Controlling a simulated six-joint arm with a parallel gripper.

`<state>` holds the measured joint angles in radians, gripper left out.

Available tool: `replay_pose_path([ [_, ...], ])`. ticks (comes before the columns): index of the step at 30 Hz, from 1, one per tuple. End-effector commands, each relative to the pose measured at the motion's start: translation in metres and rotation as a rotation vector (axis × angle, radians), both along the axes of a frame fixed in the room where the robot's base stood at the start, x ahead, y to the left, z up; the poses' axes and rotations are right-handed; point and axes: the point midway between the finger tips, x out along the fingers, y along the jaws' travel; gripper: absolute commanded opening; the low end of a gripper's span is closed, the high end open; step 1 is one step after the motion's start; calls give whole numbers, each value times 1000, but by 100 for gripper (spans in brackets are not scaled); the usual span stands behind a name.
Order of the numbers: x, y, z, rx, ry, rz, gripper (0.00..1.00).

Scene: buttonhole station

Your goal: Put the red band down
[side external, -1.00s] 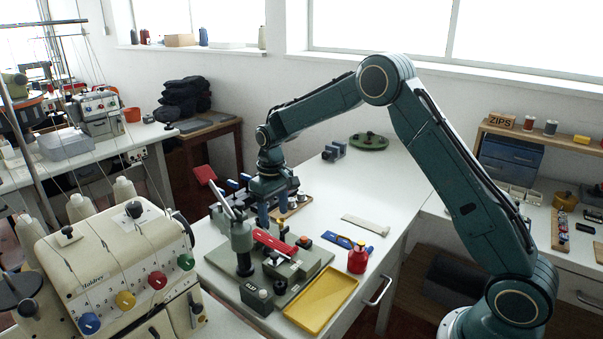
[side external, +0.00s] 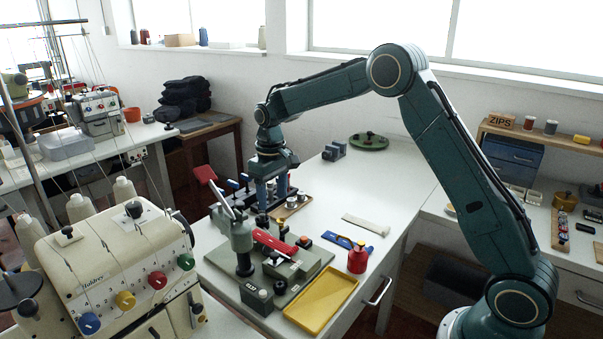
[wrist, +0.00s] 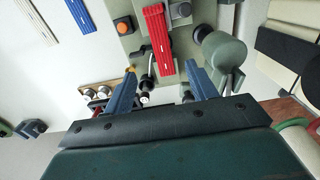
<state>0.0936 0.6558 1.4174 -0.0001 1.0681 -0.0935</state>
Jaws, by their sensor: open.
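The red band (side external: 275,243) lies flat along the top of the grey-green buttonhole fixture (side external: 312,262). In the wrist view the red band (wrist: 158,38) runs away from my gripper, its near end close to the space between the fingertips. My gripper (side external: 272,204) is above the far left part of the fixture, fingers pointing down. In the wrist view my gripper (wrist: 161,68) has its two blue fingers well apart with nothing held between them. The side view shows it clear of the band.
A yellow tray (side external: 322,300) and a red bottle (side external: 357,261) stand in front of and right of the fixture. A blue strip (side external: 345,242) and a pale strip (side external: 366,224) lie on the white table. A cream sewing machine (side external: 120,265) stands at the left.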

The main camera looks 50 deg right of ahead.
Motion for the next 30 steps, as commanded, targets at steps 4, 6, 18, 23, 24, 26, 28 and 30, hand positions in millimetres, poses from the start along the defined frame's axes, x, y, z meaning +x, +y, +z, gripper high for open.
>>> replay_pose_path([
  [4,-1,0,3,0,-3,0,57],
  [6,-4,1,7,-1,-8,0,57],
  [18,-52,13,73,-7,-92,1,57],
  [23,-83,20,102,-9,-138,1,57],
  [24,-92,21,109,-10,-148,1,57],
  [26,-104,23,118,-10,-166,0,57],
  [28,-119,26,127,-11,-185,0,57],
  [30,-135,28,135,-11,-206,1,57],
])
